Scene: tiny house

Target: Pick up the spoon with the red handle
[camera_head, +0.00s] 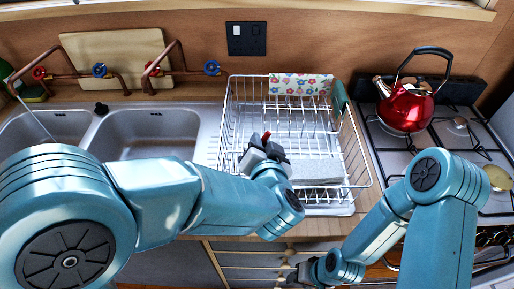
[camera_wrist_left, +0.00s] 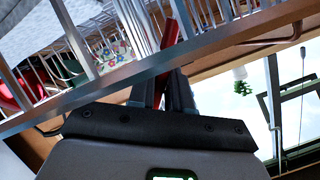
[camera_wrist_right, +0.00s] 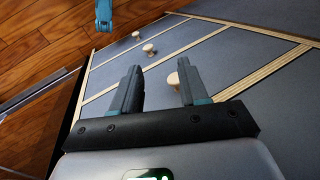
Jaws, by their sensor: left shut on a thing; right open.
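The red handle (camera_wrist_left: 168,36) of the spoon shows in the left wrist view between the fingers of my left gripper (camera_wrist_left: 166,80). In the head view a small red tip (camera_head: 266,136) sticks up from my left gripper (camera_head: 264,149), which is over the dish rack. The left gripper is shut on the handle. The rest of the spoon is hidden. My right gripper (camera_wrist_right: 157,80) is open and empty in front of the drawers, low in front of the counter.
A white wire dish rack (camera_head: 350,150) stands on the counter, with a floral cloth (camera_head: 300,84) at its back. A double sink (camera_head: 150,130) is to its left. A red kettle (camera_head: 405,107) sits on the stove at right. Drawers with wooden knobs (camera_wrist_right: 148,49) are below.

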